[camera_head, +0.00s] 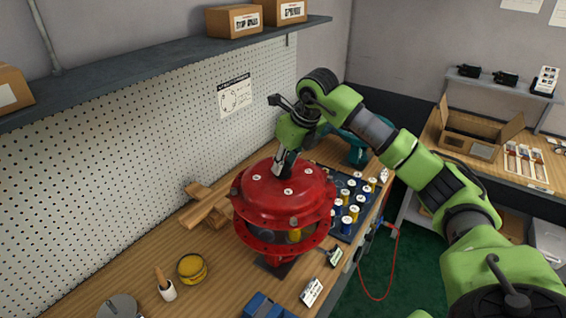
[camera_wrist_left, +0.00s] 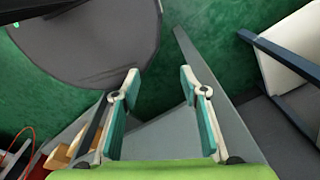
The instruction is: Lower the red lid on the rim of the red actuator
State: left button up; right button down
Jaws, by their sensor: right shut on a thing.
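The red lid (camera_head: 262,187) is domed with pale bolt heads on top. It is in the middle of the head view, held above the red actuator (camera_head: 262,246), with an open gap between the lid and the actuator's rim. Something yellow shows in the gap. My right gripper (camera_head: 285,168) comes down from above and is shut on the top of the lid; its fingertips are partly hidden. My left gripper (camera_wrist_left: 162,88) shows in the left wrist view, open and empty, with its two teal-padded fingers apart over the floor area.
A blue item (camera_head: 264,306) lies at the front.

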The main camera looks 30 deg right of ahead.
aim_at(283, 178)
jog(key=shift+w+f, duration=0.1)
jog(key=shift+f, duration=0.25)
jog(key=shift+w+f+b, duration=0.15)
jog(key=shift+f+b, duration=0.15)
jog(key=shift+b, duration=0.1)
jog(key=shift+w+f+b, duration=0.1)
jog(key=shift+f+b, duration=0.4)
jog(key=shift+f, duration=0.45)
jog(key=shift+f+b, duration=0.8)
jog(key=shift+f, duration=0.4)
jog(key=shift+f+b, duration=0.45)
jog(key=shift+r, duration=0.1)
pick_arm(q)
jog(key=f, duration=0.4)
jog(key=shift+w+f, duration=0.3)
jog(key=shift+w+f+b, duration=0.15)
jog(key=shift+f+b, duration=0.05)
jog(key=shift+b, duration=0.1)
pick_arm(e)
jog(key=shift+f, duration=0.25)
pick_arm(q)
jog(key=shift+f+b, duration=1.1)
jog(key=shift+b, duration=0.05)
pick_arm(e)
jog(key=shift+f, duration=1.5)
